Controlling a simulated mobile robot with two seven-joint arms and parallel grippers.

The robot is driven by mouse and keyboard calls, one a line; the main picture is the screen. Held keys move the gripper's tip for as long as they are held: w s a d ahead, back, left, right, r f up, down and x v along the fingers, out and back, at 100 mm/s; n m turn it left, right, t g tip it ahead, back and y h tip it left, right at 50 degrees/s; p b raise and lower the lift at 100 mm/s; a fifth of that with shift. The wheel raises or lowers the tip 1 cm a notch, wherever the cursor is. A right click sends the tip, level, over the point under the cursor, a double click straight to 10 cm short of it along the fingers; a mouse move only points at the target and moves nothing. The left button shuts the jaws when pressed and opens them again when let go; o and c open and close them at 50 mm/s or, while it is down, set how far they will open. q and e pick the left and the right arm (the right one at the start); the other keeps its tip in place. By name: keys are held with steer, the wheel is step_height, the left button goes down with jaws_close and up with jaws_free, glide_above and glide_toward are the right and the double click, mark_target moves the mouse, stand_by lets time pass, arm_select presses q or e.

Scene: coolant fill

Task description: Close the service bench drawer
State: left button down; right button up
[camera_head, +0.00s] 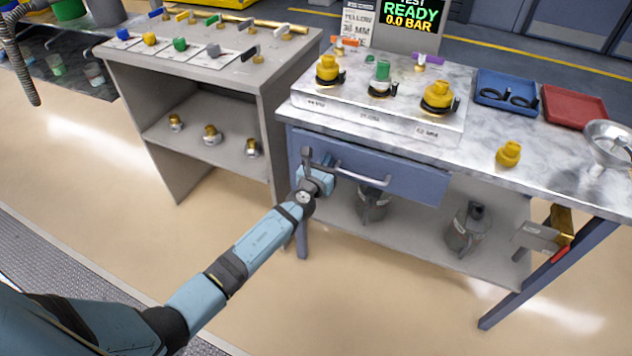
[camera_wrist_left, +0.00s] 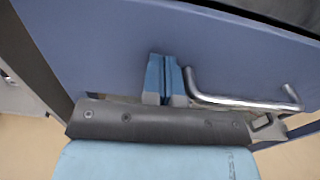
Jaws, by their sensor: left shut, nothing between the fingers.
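The service bench drawer (camera_head: 415,182) has a blue front and sits under the bench's marble top. Its front looks close to flush with the frame, but I cannot tell whether a small gap is left. It also fills much of the left wrist view (camera_wrist_left: 110,50). Its silver bar handle (camera_head: 365,176) shows to the right of my left gripper, and in the left wrist view (camera_wrist_left: 240,102) too. My left gripper (camera_head: 318,160) is shut and empty, its fingertips (camera_wrist_left: 166,75) at the drawer front left of the handle. Whether they touch is unclear. My right gripper is not in view.
The marble bench top (camera_head: 480,140) carries a fixture with yellow caps (camera_head: 438,95), a blue tray (camera_head: 507,92), a red tray (camera_head: 573,106) and a loose yellow cap (camera_head: 509,154). Grey canisters (camera_head: 468,228) stand on the lower shelf. A grey shelf unit (camera_head: 190,75) stands left.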

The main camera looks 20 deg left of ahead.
mark_target(332, 150)
arm_select(q)
steer(key=w+b, duration=0.1)
steer(key=w, duration=0.3)
steer(key=shift+d, duration=0.1)
steer(key=shift+w+r, duration=0.1)
steer(key=shift+r, duration=0.2)
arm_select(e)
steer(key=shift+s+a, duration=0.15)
